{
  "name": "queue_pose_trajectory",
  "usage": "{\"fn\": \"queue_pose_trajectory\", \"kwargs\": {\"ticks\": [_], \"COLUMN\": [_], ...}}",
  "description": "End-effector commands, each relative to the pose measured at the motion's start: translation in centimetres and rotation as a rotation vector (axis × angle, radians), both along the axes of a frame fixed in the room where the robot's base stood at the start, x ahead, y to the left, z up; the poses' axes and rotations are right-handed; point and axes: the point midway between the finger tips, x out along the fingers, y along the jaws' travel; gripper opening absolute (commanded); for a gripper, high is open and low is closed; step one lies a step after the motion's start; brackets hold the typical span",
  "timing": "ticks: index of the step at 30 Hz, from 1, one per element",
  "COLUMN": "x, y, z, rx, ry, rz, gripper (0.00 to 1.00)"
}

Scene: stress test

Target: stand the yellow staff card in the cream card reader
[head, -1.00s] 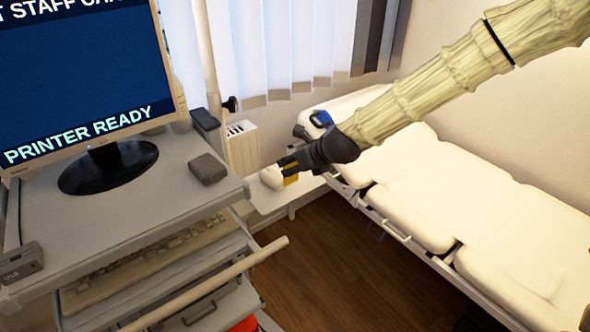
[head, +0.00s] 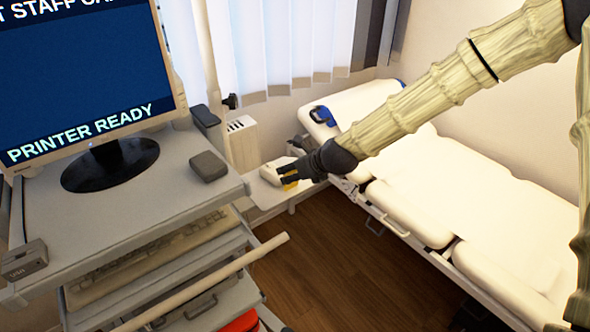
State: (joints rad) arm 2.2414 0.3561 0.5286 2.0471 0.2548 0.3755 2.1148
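The yellow staff card (head: 290,182) is a small yellow patch at the fingertips of my gripper (head: 287,173). The dark fingers look closed on it and cover most of it. The cream card reader (head: 271,172) sits on the low white shelf beyond the cart, just left of and behind the fingers, which hide part of it. The card shows at the reader's near right side. I cannot tell whether it touches the reader or is in a slot.
A cart with a monitor (head: 85,85), a dark grey box (head: 208,166) and an open drawer stands at left. The white shelf (head: 268,198) adjoins a cream couch (head: 460,215) at right. Wooden floor (head: 330,250) lies open between cart and couch.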

Motion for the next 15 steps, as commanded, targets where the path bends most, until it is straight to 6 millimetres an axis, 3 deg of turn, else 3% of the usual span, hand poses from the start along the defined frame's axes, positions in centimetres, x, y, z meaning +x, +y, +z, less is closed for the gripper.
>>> {"fn": "queue_pose_trajectory", "kwargs": {"ticks": [15], "x": [-0.30], "y": [-0.25], "z": [0.59], "rx": [0.000], "ry": [0.000], "rz": [0.000], "gripper": [0.71]}}
